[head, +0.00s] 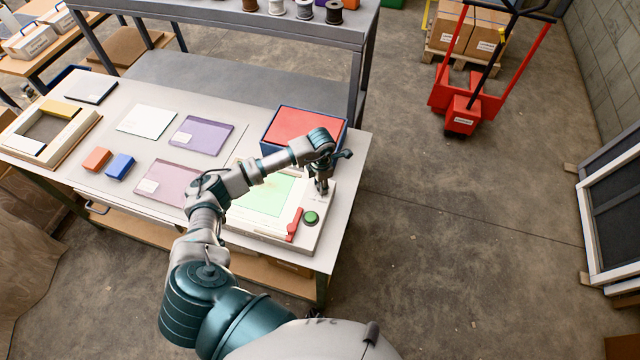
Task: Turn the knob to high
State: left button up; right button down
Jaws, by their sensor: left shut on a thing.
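The press (275,228) is a pale flat unit on the right end of the table, with a light green panel (263,195), a red lever (293,225) and a round green button (311,218). My left gripper (322,187) points down at the press's back right corner, behind the green button. It is shut on the knob there. The knob is almost wholly hidden by the fingers, so its setting cannot be read. My right gripper is not in view.
A blue box with a red top (300,127) stands just behind my left wrist. Purple and pink sheets, an orange block (97,159) and a blue block (120,166) lie on the table (75,140) to the left.

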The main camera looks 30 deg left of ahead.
pick_arm(q)
jog(key=shift+w+n, duration=0.1)
jog(key=shift+n, duration=0.2)
dwell(0.4)
jog(key=o, duration=1)
jog(key=shift+o, duration=0.8)
jog(key=shift+w, duration=0.15)
notch_tip(320, 180, up, 12)
jog(key=shift+f, duration=0.2)
